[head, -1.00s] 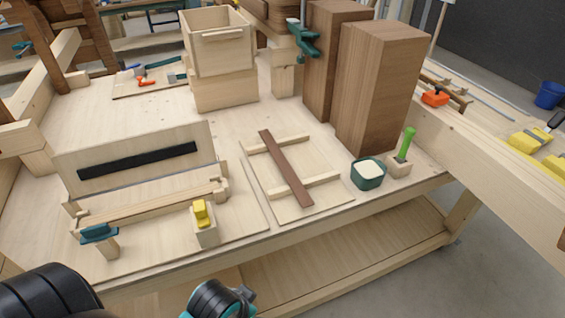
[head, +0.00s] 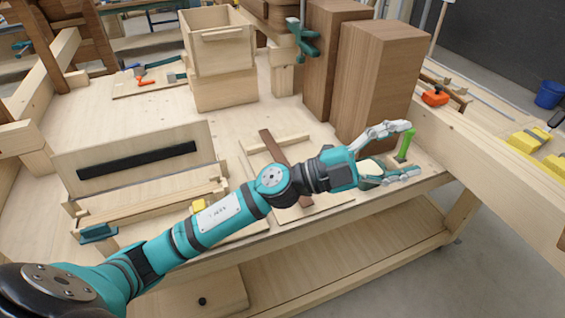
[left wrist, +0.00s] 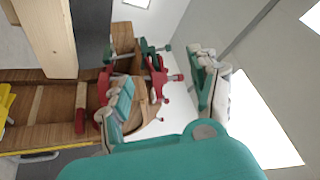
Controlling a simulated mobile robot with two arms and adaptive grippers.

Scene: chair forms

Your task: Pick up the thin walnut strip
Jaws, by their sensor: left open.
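The thin walnut strip (head: 270,146) lies across two pale rails on a light board in the head view. My left gripper (head: 413,150) is open and empty, to the right of the strip, in front of the tall walnut block and by the green-handled brush. In the left wrist view its fingers show apart with nothing between them, and the strip is not seen there. My right gripper is not in view.
Tall walnut blocks (head: 385,85) stand behind my gripper. The green-handled brush (head: 405,144) is close to the fingers, and the small tub is mostly hidden. A slotted panel (head: 135,160) stands at left, a box (head: 218,50) behind.

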